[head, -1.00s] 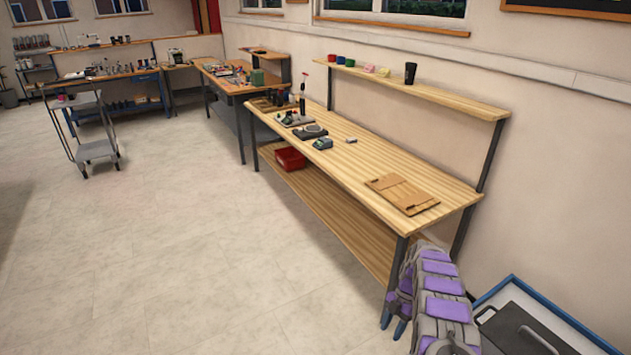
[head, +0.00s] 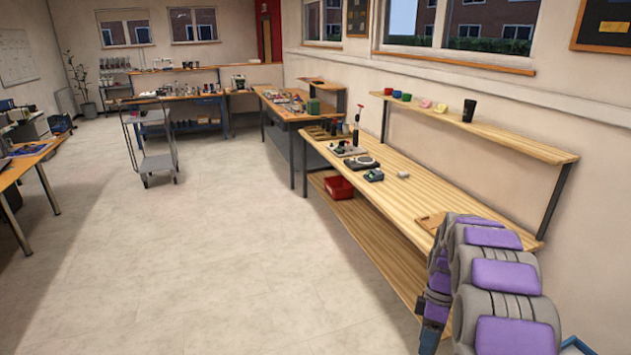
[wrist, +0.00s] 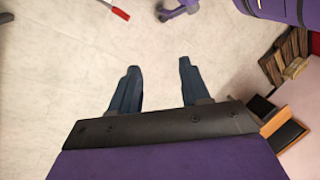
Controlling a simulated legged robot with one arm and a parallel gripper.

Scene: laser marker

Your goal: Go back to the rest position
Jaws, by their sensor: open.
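My gripper (wrist: 159,65) shows in the wrist view with its two dark blue fingers apart. Nothing is between them; only pale floor (wrist: 70,90) lies behind the gap. In the head view my purple and grey arm (head: 495,275) is folded at the lower right, in front of the near end of the wooden workbench (head: 400,205). The fingers cannot be made out clearly there. The arm partly hides a brown board (head: 430,221) on the bench top.
Small devices (head: 362,163) stand on the bench's far half, below a shelf (head: 480,125) with cups. A red bin (head: 338,187) sits on the lower shelf. A grey cart (head: 157,165) stands farther left. The floor between is clear. A red-handled item (wrist: 119,13) shows in the wrist view.

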